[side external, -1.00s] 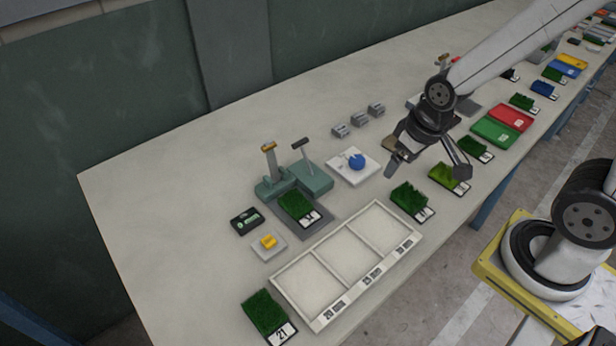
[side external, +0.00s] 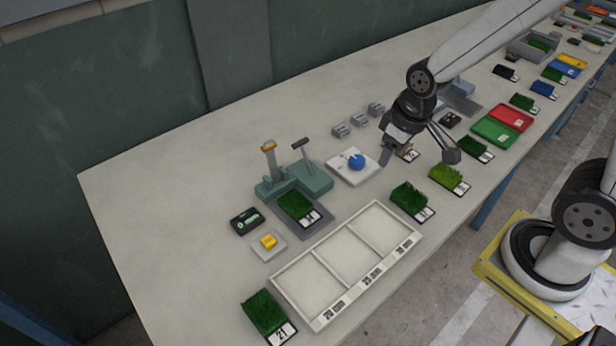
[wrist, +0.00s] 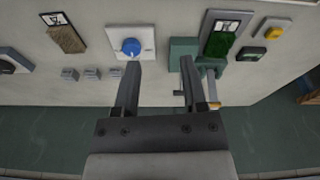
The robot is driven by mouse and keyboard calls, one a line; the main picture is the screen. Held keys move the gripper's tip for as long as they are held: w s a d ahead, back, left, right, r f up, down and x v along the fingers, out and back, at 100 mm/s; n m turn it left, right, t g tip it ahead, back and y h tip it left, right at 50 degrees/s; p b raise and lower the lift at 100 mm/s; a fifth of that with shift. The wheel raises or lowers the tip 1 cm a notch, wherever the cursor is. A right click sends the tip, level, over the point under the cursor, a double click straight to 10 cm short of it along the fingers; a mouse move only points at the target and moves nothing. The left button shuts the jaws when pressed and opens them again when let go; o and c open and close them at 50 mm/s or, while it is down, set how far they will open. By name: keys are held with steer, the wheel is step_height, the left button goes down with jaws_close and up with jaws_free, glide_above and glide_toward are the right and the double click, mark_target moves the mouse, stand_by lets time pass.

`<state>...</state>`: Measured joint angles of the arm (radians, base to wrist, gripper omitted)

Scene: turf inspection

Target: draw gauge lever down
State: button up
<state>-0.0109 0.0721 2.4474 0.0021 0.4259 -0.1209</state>
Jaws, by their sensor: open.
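The green gauge stand (side external: 318,178) sits on the bench, with a turf sample (side external: 296,205) on the grey plate before it. Two levers rise from it: one with a tan grip (side external: 268,147) and one with a dark grey crossbar (side external: 303,143). Both look upright. My gripper (side external: 419,157) is open and empty, above the bench to the right of the stand, apart from both levers. In the wrist view the stand (wrist: 182,48) lies beyond the right finger of my gripper (wrist: 160,66). The tan grip (wrist: 214,104) shows beside that finger; the grey lever is partly hidden.
A white plate with a blue knob (side external: 356,161) lies between gripper and stand. Grey blocks (side external: 358,118) are behind it. A divided white tray (side external: 312,258), a yellow button (side external: 268,241) and a dark display box (side external: 247,221) lie nearer. Bench left of the stand is clear.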

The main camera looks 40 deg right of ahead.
steer(key=w+a+n+g, duration=0.25)
steer(key=w+n, duration=0.55)
steer(key=w, duration=0.5)
steer(key=n+g, duration=0.2)
steer(key=n, duration=0.5)
glide_above(295, 145)
steer(key=d, duration=0.1)
steer(key=shift+w+f+t, duration=0.25)
steer(key=shift+w+f, duration=0.05)
steer(key=shift+w+a+f+n, duration=0.2)
steer(key=shift+w+a+n, duration=0.2)
steer(key=shift+w+n, duration=0.35)
steer(key=shift+s, duration=0.1)
steer(key=shift+s+f, duration=0.25)
steer(key=shift+f, duration=1)
steer(key=shift+s+f, duration=0.3)
steer(key=shift+f, duration=1)
steer(key=shift+s+f, duration=0.25)
steer(key=shift+f, duration=1)
jaws_close()
